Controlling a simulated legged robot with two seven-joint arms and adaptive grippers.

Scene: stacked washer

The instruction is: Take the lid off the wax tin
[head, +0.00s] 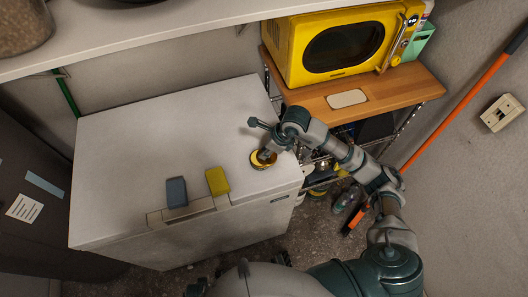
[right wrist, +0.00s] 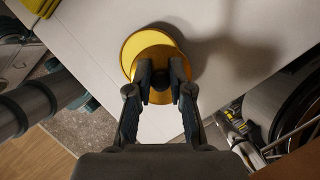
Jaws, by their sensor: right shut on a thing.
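The round yellow wax tin (head: 257,165) stands on the white top of the chest-like appliance, near its right front edge. It also shows in the right wrist view (right wrist: 140,42). My right gripper (head: 266,154) is above the tin, pointing down. In the right wrist view its two dark fingers (right wrist: 161,84) are closed on a small dark knob at the middle of the yellow lid (right wrist: 152,58). The fingers hide part of the lid. My left gripper is not in view.
A blue-grey block (head: 176,191) and a yellow block (head: 217,181) lie at the front edge of the white top (head: 160,130). A yellow microwave (head: 340,45) stands on a wooden shelf (head: 400,90) at the right. The back left of the white top is clear.

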